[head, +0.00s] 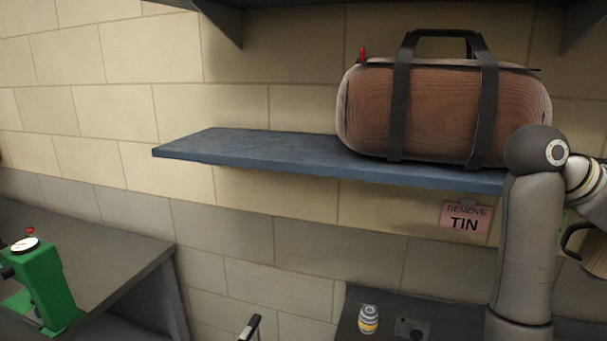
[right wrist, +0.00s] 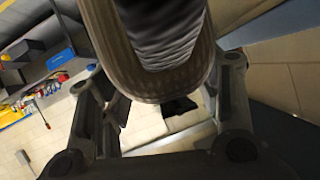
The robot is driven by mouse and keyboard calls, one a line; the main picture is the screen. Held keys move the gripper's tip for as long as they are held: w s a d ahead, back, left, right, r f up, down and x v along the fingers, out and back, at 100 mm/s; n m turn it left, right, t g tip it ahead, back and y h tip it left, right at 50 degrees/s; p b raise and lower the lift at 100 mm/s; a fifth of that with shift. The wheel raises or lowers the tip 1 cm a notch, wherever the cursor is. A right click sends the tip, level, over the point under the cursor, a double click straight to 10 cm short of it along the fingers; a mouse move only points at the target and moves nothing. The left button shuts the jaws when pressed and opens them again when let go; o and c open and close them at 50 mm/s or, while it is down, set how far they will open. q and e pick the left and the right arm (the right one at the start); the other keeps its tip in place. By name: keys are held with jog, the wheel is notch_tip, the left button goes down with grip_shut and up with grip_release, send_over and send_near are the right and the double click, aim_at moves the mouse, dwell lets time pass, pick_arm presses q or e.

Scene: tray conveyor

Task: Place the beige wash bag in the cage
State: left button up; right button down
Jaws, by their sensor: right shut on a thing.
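The beige wash bag (right wrist: 150,85) fills the upper middle of the right wrist view, with ribbed beige edging around a dark grey, creased face. My right gripper (right wrist: 163,100) is shut on it, one finger on each side. In the head view, a brown rounded thing with a dark loop (head: 594,254) is cut off by the right edge; it may be the same bag. My right gripper is not clearly seen there, only my right arm. My left gripper is not in view. I cannot make out the cage in either view.
A brown duffel bag (head: 440,110) stands on a blue-grey wall shelf (head: 240,146), whose left part is free. A pink TIN sign (head: 465,217) hangs below. A striped jar (head: 368,319) stands on a lower dark surface. A green device (head: 45,288) is on the left bench (head: 95,245).

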jog(key=s+a+f+n+t+y, duration=0.15)
jog(key=a+f+n+t, duration=0.45)
jog(key=f, duration=0.6)
jog(key=s+a+f+n+t, duration=0.25)
jog(key=a+f, duration=0.45)
jog(key=f, duration=0.5)
jog(key=a+f, duration=0.2)
jog(key=a, duration=0.6)
jog(key=a+f+t+b, duration=0.1)
jog(key=a+f, duration=0.1)
jog(key=a, duration=0.7)
jog(key=shift+w+f+n+y, duration=0.25)
jog(key=shift+f+n+y, duration=0.1)
jog(key=shift+y, duration=0.1)
jog(key=shift+d, duration=0.15)
